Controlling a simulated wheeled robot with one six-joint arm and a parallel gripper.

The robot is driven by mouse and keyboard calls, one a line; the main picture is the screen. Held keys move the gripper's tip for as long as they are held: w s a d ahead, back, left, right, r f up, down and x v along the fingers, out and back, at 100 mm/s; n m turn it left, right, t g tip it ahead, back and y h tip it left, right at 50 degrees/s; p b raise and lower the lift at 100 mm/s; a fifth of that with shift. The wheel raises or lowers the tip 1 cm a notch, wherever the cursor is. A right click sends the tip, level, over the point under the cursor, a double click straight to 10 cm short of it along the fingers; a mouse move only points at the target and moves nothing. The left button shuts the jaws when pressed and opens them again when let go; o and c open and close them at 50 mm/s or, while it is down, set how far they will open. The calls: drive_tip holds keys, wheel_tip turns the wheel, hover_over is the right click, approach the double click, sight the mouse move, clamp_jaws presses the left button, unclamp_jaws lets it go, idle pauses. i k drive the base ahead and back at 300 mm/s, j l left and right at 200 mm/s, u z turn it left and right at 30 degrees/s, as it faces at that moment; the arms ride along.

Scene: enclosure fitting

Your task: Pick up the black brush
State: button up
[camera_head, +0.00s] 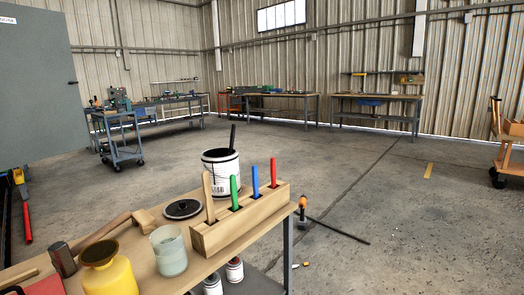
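A thin black handle (233,137) sticks up, slightly tilted, out of a white paint can (221,170) with a dark rim. It looks like the black brush; its lower end is hidden inside the can. The can stands on the wooden workbench (150,205), behind a slotted wooden block (240,232). My gripper is not in view.
The block holds green (235,192), blue (255,182), red (274,172) and wooden (209,197) handles. A black lid (183,209), a glass jar (169,251), a yellow pot (108,270) and a mallet crowd the bench's left. Open floor lies right; a dark rod (340,231) lies there.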

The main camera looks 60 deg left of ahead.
sight(230, 152)
drive_tip(key=i+u, duration=0.3)
drive_tip(key=i, duration=0.5)
drive_tip(key=i+l+u, duration=0.15)
drive_tip(key=i+u, duration=0.15)
drive_tip(key=i, duration=0.45)
drive_tip(key=i+u, duration=0.3)
drive_tip(key=u, duration=0.15)
drive_tip(key=i+u, duration=0.3)
drive_tip(key=u, duration=0.2)
drive_tip(key=i+l+u, duration=0.1)
drive_tip(key=i+u, duration=0.15)
drive_tip(key=u, duration=0.2)
drive_tip(key=i+j+u, duration=0.1)
drive_tip(key=i+u, duration=0.15)
drive_tip(key=u, duration=0.2)
drive_tip(key=i+u, duration=0.25)
drive_tip(key=u, duration=0.15)
